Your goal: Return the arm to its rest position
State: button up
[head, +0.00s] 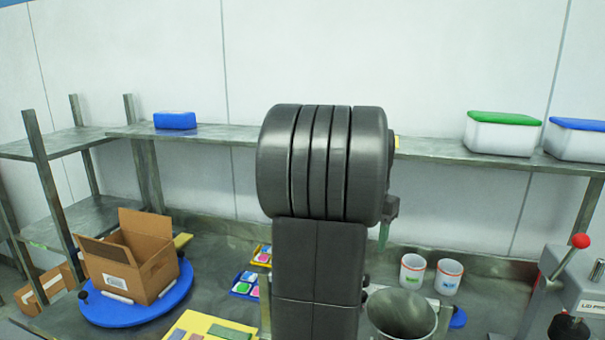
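My arm (318,230) stands upright in the middle of the head view, its dark grey ribbed joint above a dark column-like link. It hides much of the bench and shelf behind it. A small dark part with a greenish tip sticks out at the right of the joint and points down; it looks like part of my gripper (385,232). The rest of the gripper is hidden behind the arm, so its opening and anything in it cannot be seen. The tip shows above the bench, left of two white cups.
An open cardboard box (140,258) sits on a blue round turntable (128,312) at left. A metal bucket (402,316) and white cups (413,270) stand right of my arm. A red-knobbed lever machine (575,290) is far right. A shelf (440,150) holds lidded tubs (502,135).

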notch_tip(320, 180, down, 11)
jog(key=shift+r+p, duration=0.15)
jog(key=shift+p, duration=0.45)
jog(key=shift+n, duration=0.3)
jog(key=n, duration=0.4)
jog(key=shift+b, duration=0.35)
jog(key=n, duration=0.4)
jog(key=shift+n+b, duration=0.3)
jog(key=n+b, duration=0.1)
jog(key=n, duration=0.3)
jog(key=shift+n, duration=0.4)
jog(key=shift+n+b, duration=0.4)
jog(key=shift+n, duration=1.6)
jog(key=shift+a, duration=0.1)
